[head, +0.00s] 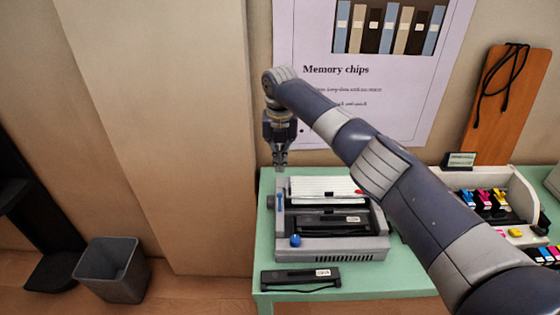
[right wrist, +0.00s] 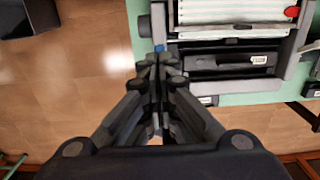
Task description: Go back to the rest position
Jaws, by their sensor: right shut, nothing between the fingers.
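My right gripper (head: 280,163) points down above the back left corner of the grey printer-like machine (head: 345,250) on the green table. In the right wrist view its fingers (right wrist: 158,62) are closed together with nothing between them. A black cartridge (head: 325,222) lies in the machine's open middle. My right arm reaches in from the lower right of the head view. My left gripper shows in neither view.
Another black cartridge (head: 300,279) lies at the green table's (head: 385,283) front edge. A white tray (head: 520,195) with coloured ink cartridges stands at the right, partly behind my arm. A grey bin (head: 112,270) stands on the floor at the left. A poster (head: 300,110) hangs behind.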

